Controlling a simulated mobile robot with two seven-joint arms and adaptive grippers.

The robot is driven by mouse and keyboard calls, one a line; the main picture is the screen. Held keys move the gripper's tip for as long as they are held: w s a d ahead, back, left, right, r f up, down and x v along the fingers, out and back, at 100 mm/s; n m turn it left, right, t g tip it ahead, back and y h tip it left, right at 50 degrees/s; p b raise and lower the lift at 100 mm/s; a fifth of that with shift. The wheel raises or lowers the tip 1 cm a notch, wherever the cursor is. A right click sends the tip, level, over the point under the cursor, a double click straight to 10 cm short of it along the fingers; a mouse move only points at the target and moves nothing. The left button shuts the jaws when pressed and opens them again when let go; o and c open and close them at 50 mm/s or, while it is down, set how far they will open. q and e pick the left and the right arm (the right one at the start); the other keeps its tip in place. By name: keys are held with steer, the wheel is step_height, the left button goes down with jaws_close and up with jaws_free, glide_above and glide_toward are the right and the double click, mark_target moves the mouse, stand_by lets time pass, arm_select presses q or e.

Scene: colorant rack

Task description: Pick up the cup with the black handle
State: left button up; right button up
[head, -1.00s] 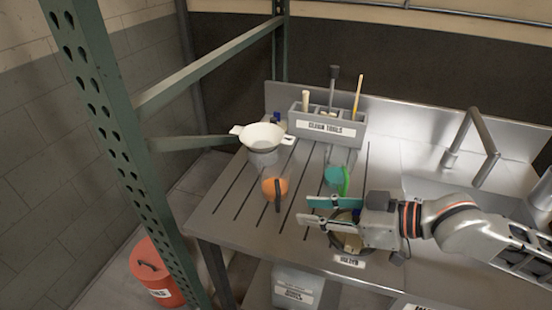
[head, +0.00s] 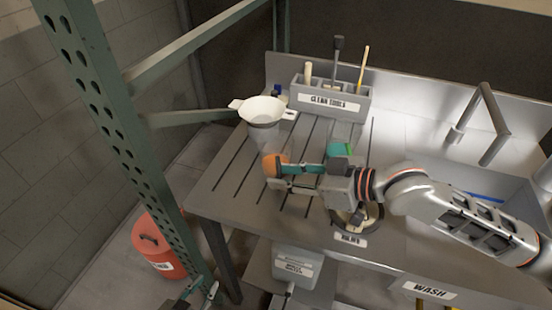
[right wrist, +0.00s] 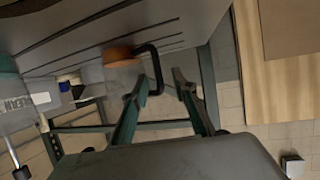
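The cup with the black handle (head: 269,165) is clear with orange contents and stands on the grooved steel counter. It also shows in the right wrist view (right wrist: 122,62), its black handle (right wrist: 155,62) facing my gripper. My right gripper (head: 275,177) is open and empty, with its fingertips close to the cup. In the right wrist view the handle lies between the two teal fingers (right wrist: 160,76); I cannot tell whether they touch it. In the head view the fingers partly hide the handle. My left gripper (head: 204,291) is partly cut off at the bottom edge.
A white strainer on a container (head: 263,112) stands behind the cup. The clean tools holder (head: 330,100) is at the back. A cup with green (head: 343,149) is partly behind my right gripper. A green rack post (head: 95,110) stands at left, a red bin (head: 155,245) below.

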steer(key=shift+w, duration=0.1)
steer(key=shift+a, duration=0.1)
jaws_close()
steer(key=shift+r, duration=0.1)
